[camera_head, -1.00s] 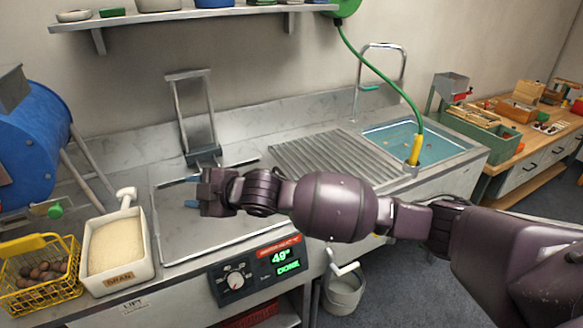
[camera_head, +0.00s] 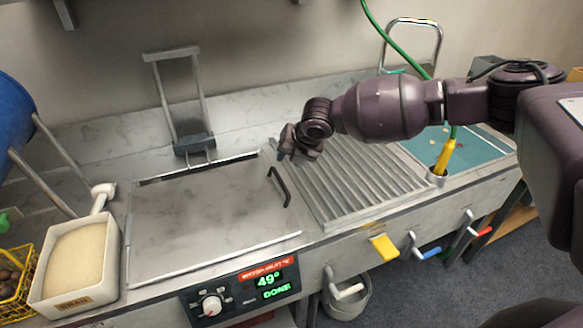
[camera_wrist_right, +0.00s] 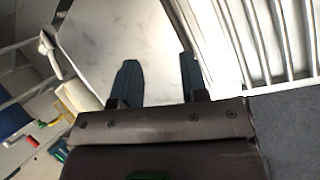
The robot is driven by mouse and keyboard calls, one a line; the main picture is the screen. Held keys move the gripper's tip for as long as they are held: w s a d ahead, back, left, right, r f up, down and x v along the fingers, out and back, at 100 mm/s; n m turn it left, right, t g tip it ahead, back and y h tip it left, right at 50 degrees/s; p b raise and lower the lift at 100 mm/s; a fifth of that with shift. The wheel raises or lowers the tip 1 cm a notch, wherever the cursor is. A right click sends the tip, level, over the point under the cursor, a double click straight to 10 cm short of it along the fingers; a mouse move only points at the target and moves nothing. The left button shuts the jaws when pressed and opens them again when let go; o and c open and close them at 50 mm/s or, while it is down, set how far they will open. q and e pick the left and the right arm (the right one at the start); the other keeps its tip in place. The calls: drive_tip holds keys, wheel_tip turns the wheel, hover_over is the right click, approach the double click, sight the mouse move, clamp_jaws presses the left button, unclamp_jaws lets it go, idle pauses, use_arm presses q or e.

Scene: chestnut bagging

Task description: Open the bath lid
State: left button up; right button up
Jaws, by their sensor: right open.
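The bath lid (camera_head: 200,215) is a flat grey metal plate lying shut on the counter. Its dark bar handle (camera_head: 281,187) stands at the lid's right edge. My right gripper (camera_head: 286,156) is above the counter just behind the handle, at the lid's back right corner, apart from the handle. In the right wrist view its two dark fingers (camera_wrist_right: 158,80) are spread with nothing between them, and the pale lid surface (camera_wrist_right: 115,35) shows beyond them. My left gripper is not in view.
A ribbed drainboard (camera_head: 350,180) lies right of the lid. A tub of bran (camera_head: 40,290) stands at the left. A control panel (camera_head: 240,290) reading 49° DONE is on the front. An upright metal frame (camera_head: 148,85) stands behind the lid.

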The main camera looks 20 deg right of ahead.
sight(282, 181)
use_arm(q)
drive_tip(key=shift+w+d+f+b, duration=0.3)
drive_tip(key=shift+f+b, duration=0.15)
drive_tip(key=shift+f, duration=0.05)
use_arm(e)
drive_tip(key=w+f+n, duration=0.1)
drive_tip(key=f, duration=0.2)
drive_tip(key=w+f+n, duration=0.1)
drive_tip(key=f+n, duration=0.1)
drive_tip(key=f, duration=0.2)
drive_tip(key=w+a+f+n+g, duration=0.1)
drive_tip(key=f, duration=0.2)
drive_tip(key=shift+w+f+n, duration=0.25)
drive_tip(key=shift+n, duration=0.15)
drive_tip(key=shift+c, duration=0.3)
clamp_jaws()
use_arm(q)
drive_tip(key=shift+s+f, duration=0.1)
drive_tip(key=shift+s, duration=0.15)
